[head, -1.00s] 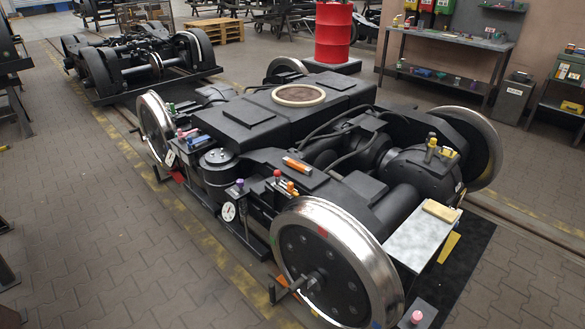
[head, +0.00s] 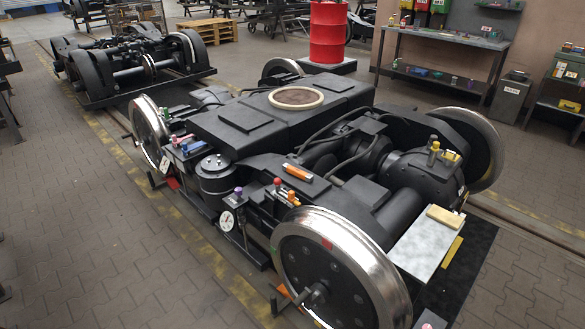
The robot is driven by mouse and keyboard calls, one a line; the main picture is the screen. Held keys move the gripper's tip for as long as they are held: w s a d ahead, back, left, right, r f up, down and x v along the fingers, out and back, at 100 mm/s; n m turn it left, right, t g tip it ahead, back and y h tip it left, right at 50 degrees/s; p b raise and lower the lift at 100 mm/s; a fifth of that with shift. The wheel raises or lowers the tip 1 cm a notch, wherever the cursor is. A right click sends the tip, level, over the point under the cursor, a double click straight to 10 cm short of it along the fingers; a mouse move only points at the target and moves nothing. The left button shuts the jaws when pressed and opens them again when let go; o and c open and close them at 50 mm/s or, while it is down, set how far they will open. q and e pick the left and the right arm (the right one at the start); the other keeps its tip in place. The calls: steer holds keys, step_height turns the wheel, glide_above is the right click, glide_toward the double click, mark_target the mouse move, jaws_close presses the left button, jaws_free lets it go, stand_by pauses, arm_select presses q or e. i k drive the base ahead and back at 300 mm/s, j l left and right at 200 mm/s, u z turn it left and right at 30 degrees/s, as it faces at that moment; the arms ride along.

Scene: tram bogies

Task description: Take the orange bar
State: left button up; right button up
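The orange bar (head: 298,172) lies on a flat black top of the near bogie (head: 245,116), behind the large front wheel. It is a short, slim bar with a paler patch on it. Nothing covers it from this view. Neither of my grippers shows in the head view.
Small red-topped and orange items (head: 291,196) stand just in front of the bar. A shiny wheel (head: 340,270) rises nearest me. A pale plate (head: 424,246) carries a yellowish block (head: 445,217). A dial gauge (head: 227,221) is on the near side. Paved floor at left is open.

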mark_target(297, 172)
steer(key=i+j+z, duration=0.3)
steer(key=i+j, duration=0.15)
steer(key=i+j+z, duration=0.3)
steer(key=j, duration=0.3)
steer(key=i, duration=0.1)
